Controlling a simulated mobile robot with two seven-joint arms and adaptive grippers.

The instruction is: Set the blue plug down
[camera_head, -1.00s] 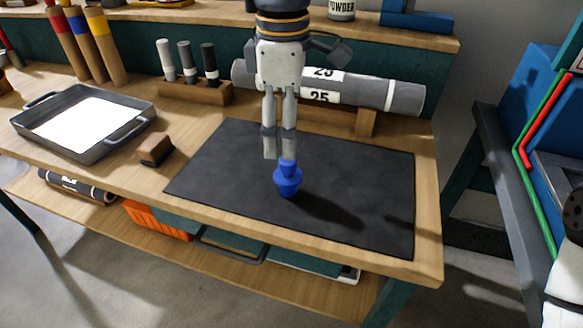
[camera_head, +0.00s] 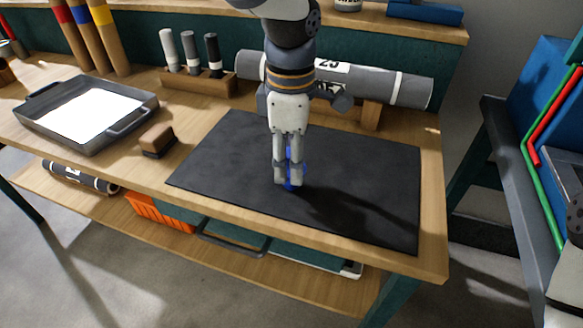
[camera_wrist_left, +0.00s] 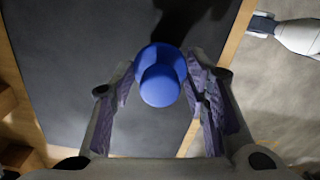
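The blue plug (camera_head: 289,178) stands upright on the black mat (camera_head: 370,200). Part of it is hidden behind the fingers of my left gripper (camera_head: 288,184) in the head view. In the left wrist view the plug (camera_wrist_left: 162,78) is round and lies between the two fingertips of that gripper (camera_wrist_left: 160,72). The fingers are spread, one on each side of it, very near its sides. I see no clear squeeze on it. My right gripper does not show clearly in either view.
A grey roll (camera_head: 400,88) lies on a wooden stand behind the mat. A marker rack (camera_head: 195,82), a brown block (camera_head: 157,140) and a grey tray (camera_head: 128,125) are to the left. The mat around the plug is clear.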

